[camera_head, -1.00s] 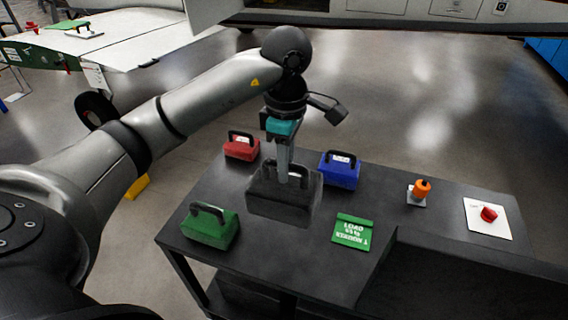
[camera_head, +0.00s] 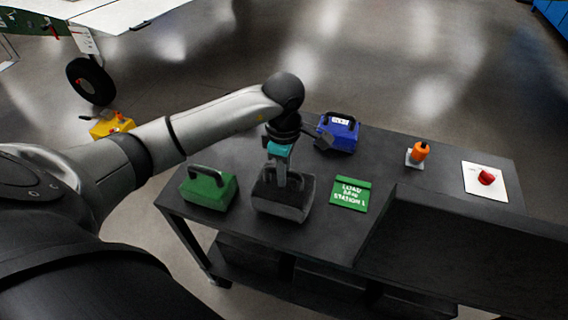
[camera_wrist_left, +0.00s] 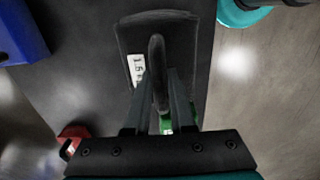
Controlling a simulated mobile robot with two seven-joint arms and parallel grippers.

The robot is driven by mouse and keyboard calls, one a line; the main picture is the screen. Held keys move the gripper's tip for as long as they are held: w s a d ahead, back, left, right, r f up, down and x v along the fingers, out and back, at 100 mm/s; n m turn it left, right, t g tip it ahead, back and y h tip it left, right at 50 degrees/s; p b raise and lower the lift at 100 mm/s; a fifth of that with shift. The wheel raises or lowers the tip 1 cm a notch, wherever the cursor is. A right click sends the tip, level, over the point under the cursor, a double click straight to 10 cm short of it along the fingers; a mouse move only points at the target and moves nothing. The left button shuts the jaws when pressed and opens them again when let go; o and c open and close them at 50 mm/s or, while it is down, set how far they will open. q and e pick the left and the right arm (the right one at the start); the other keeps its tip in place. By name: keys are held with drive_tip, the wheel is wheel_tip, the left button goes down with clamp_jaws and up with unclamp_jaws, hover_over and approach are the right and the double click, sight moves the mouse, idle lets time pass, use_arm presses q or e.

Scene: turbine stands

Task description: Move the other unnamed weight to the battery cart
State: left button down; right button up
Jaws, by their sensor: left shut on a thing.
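My left gripper (camera_head: 281,178) is shut on the handle of a black weight (camera_head: 284,202) at the dark table (camera_head: 330,245). The weight is upright, between a green weight (camera_head: 208,187) and a green sign. I cannot tell whether its base touches the tabletop. In the left wrist view, the black weight (camera_wrist_left: 158,38) has a white label, and its handle lies between the fingers (camera_wrist_left: 160,105). A blue weight (camera_head: 338,131) stands behind it; a red weight (camera_wrist_left: 72,138) shows only in the wrist view. My right gripper is not in view. I cannot identify a battery cart.
The green sign (camera_head: 351,193) lies right of the black weight. An orange object (camera_head: 419,151) and a red knob (camera_head: 487,177) on a white plate are farther right. A dark raised panel (camera_head: 440,240) borders the front right. A yellow object (camera_head: 111,126) is on the floor at left.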

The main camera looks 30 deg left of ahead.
use_arm(q)
drive_tip(key=shift+w+f, duration=0.1)
drive_tip(key=shift+f, duration=1)
drive_tip(key=c, duration=1.2)
unclamp_jaws()
drive_tip(key=shift+f, duration=0.25)
drive_tip(key=o, duration=0.4)
drive_tip(key=shift+o, duration=0.2)
drive_tip(key=shift+r, duration=0.1)
wheel_tip(320, 180, up, 12)
drive_tip(key=shift+r, duration=0.1)
